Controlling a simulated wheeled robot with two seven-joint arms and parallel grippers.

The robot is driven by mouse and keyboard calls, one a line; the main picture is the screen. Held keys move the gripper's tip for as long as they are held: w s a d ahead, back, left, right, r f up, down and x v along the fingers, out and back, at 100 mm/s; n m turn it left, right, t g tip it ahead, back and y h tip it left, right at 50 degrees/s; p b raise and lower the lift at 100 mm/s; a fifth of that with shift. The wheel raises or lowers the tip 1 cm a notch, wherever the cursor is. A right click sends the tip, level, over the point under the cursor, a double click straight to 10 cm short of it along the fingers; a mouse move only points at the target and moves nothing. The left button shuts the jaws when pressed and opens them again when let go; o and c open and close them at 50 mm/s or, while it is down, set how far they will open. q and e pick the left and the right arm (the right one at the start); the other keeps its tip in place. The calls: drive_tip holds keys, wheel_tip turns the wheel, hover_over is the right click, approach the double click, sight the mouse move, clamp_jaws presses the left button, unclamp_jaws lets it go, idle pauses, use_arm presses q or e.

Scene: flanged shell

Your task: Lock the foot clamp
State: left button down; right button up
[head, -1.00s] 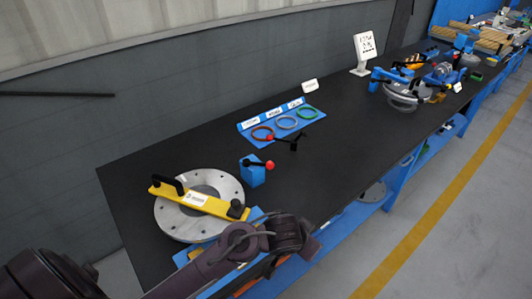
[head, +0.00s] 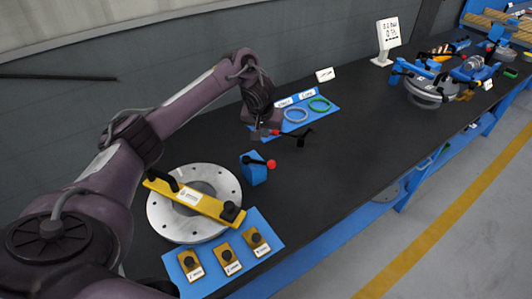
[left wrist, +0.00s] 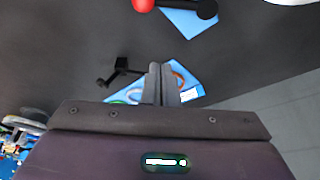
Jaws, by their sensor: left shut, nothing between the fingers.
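No part is labelled as a foot clamp. A blue block (head: 254,170) with a black lever ending in a red ball (head: 271,164) stands on the bench beside the flanged disc. In the left wrist view its red ball (left wrist: 143,5) shows at the top edge. A separate black handle (head: 300,138) lies farther back, near the blue ring mat; it also shows in the left wrist view (left wrist: 120,70). My left gripper (head: 266,131) is shut and empty, over the ring mat's near-left part, close to the black handle. I cannot tell whether they touch. My right gripper is not in view.
A grey flanged disc (head: 164,217) carries a yellow bar (head: 197,199) with black knobs. A blue mat (head: 262,218) in front holds yellow tagged pieces. The ring mat (head: 329,99) holds coloured rings. A display (head: 389,35) and blue fixtures stand at the far right. The bench middle is clear.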

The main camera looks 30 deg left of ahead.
sight(263, 162)
use_arm(q)
drive_tip(key=f+p, duration=0.1)
drive_tip(key=f, duration=0.2)
drive_tip(key=f+p, duration=0.1)
drive_tip(key=f, duration=0.1)
drive_tip(key=s+f+p, duration=0.1)
drive_tip(key=f, duration=0.2)
drive_tip(key=shift+d+f, duration=0.2)
drive_tip(key=shift+f, duration=0.15)
drive_tip(key=shift+w+f, duration=0.1)
